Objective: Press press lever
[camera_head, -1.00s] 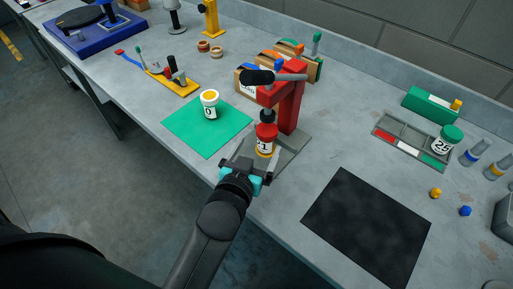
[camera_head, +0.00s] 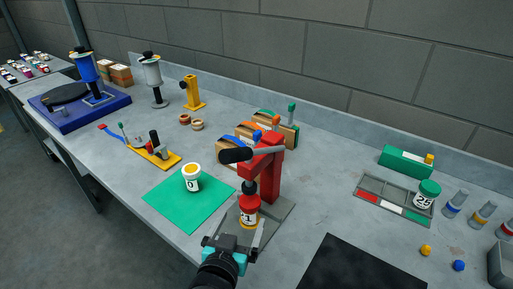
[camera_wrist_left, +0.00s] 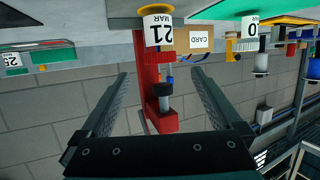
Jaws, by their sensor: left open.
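The red press (camera_head: 266,172) stands on a grey base plate with its lever, a dark-gripped handle (camera_head: 235,155), pointing left near the top. A jar with a red lid (camera_head: 249,206) stands upright under the ram. In the left wrist view, which is upside down, the jar's label (camera_wrist_left: 158,29) and the red press column (camera_wrist_left: 140,60) show. My left gripper (camera_head: 238,236) is open in front of the jar, below the lever, and empty. In the left wrist view its fingers (camera_wrist_left: 160,82) are spread wide apart. My right gripper is not in view.
A white jar (camera_head: 191,180) stands on a green mat (camera_head: 170,210) left of the press. Cardboard boxes (camera_head: 234,150) stand close behind the press. A dark mat (camera_head: 355,272) lies to the right. A grey tray (camera_head: 377,191) holds a green-lidded jar (camera_head: 427,192).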

